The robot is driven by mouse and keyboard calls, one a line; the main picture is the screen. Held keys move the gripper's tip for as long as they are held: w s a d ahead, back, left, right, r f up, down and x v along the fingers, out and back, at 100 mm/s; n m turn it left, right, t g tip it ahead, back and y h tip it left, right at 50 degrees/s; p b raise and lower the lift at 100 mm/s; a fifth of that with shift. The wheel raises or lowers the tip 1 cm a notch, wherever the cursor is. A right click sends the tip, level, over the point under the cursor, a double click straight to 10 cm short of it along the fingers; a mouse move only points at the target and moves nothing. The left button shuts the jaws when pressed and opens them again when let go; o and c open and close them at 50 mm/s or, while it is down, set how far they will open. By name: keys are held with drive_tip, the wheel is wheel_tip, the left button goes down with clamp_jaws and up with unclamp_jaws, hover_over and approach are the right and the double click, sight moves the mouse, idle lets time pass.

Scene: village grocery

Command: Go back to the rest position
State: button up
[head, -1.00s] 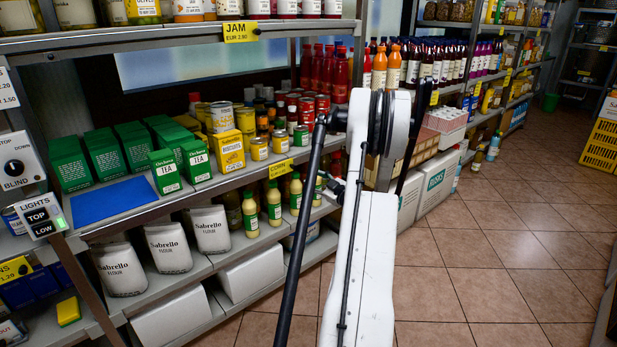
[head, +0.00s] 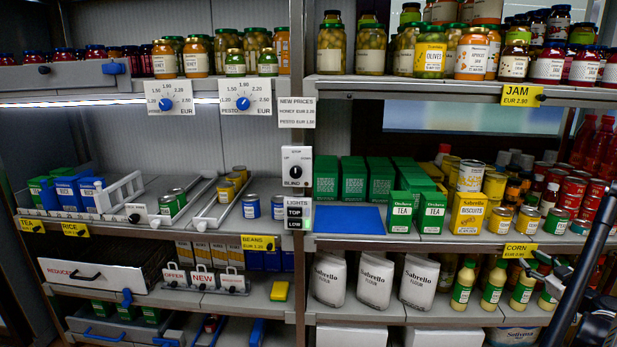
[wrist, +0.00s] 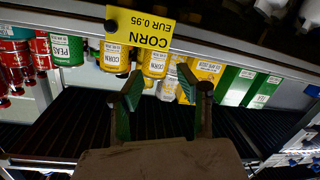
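My gripper (wrist: 160,90) shows in the wrist view with its two green-padded fingers apart and nothing between them. It is in front of the shelf edge with the yellow CORN price tag (wrist: 141,28). Yellow corn cans (wrist: 155,62) stand behind the tag, beyond the fingertips.
Shelves fill the head view. A blue mat (head: 348,219) lies beside green TEA boxes (head: 401,211). A BLIND switch panel (head: 297,167) and a LIGHTS panel (head: 298,214) are on the post. A REDUCED drawer (head: 90,277) stands partly open at lower left.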

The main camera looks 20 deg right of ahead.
drive_tip(key=w+a+r+g+y+p, duration=0.1)
drive_tip(key=w+a+r, duration=0.25)
drive_tip(key=a, duration=0.25)
drive_tip(key=w+a+r+y, duration=0.2)
drive_tip(key=w+a+r, duration=0.1)
drive_tip(key=w+a, duration=0.25)
drive_tip(key=w+a+r+g+y+p, duration=0.1)
drive_tip(key=w+a+r, duration=0.2)
drive_tip(key=a, duration=0.4)
drive_tip(key=w+a+r+g+y+p, duration=0.1)
drive_tip(key=a+r, duration=0.2)
drive_tip(key=a, duration=0.7)
drive_tip(key=w+a+r+g+y+p, duration=0.15)
drive_tip(key=a+r, duration=0.25)
drive_tip(key=a, duration=0.6)
drive_tip(key=s+a+r+g+p, duration=0.1)
drive_tip(key=s+a+r, duration=0.15)
drive_tip(key=a, duration=0.65)
drive_tip(key=s+a+r+g+p, duration=0.15)
drive_tip(key=s+a, duration=0.25)
drive_tip(key=a, duration=0.5)
drive_tip(key=s+a+g+p, duration=0.1)
drive_tip(key=s+a+p, duration=0.2)
drive_tip(key=s+a, duration=0.8)
drive_tip(key=s, duration=0.4)
drive_tip(key=shift+g+h, duration=0.35)
drive_tip(key=shift+g, duration=0.05)
drive_tip(key=shift+w+a, duration=0.1)
